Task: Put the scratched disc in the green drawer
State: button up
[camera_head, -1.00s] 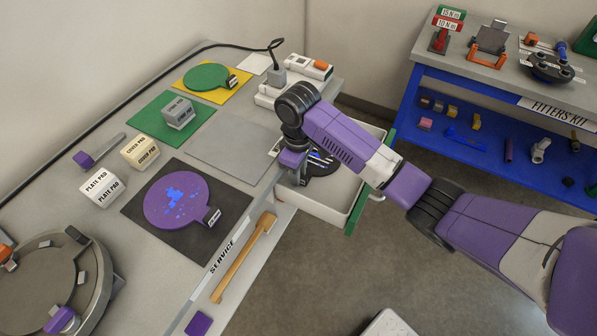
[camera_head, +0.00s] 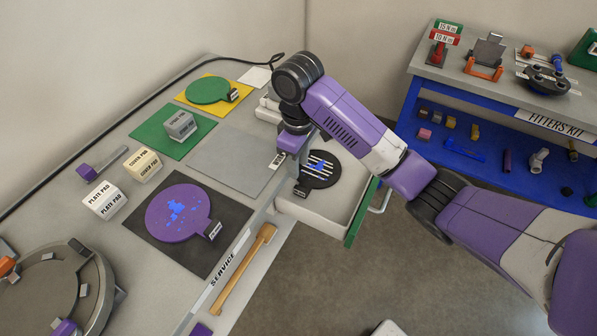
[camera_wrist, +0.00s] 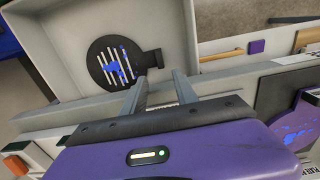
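A black disc (camera_head: 320,169) with white scratch-like stripes and a blue blotch lies flat in the open drawer (camera_head: 349,205), whose front is green. In the head view my gripper (camera_head: 302,165) is above the drawer's cart-side edge, by the disc's handle. The fingertips are partly hidden there.
On the cart are a purple disc with blue spots (camera_head: 178,212) on a dark mat, a green disc (camera_head: 210,90) on a yellow mat, pad blocks (camera_head: 105,200) and a bare grey mat (camera_head: 235,155). A wooden-handled tool (camera_head: 243,268) lies along the front ledge. A blue bench (camera_head: 480,150) stands right.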

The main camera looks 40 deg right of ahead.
notch_tip(320, 180, up, 2)
jog(key=shift+r+p, duration=0.2)
jog(key=shift+p, duration=0.1)
dwell(0.4)
